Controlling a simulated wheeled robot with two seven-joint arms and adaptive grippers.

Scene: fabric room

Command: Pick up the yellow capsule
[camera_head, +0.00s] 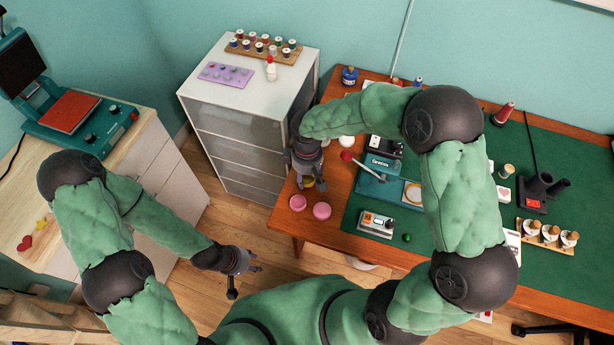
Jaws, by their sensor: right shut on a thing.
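The yellow capsule (309,182) shows as a small patch of yellow at the fingertips of my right gripper (308,184), near the left edge of the wooden table. My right gripper points down and is shut on it; the fingers hide much of the capsule. I cannot tell whether it still touches the table. My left gripper (250,281) is away from the table, over the floor at the lower left. Its fingers look spread and hold nothing.
Two pink round pieces (298,203) lie in front of my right gripper. A white drawer cabinet (222,108) stands behind left. The floor between the furniture is clear.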

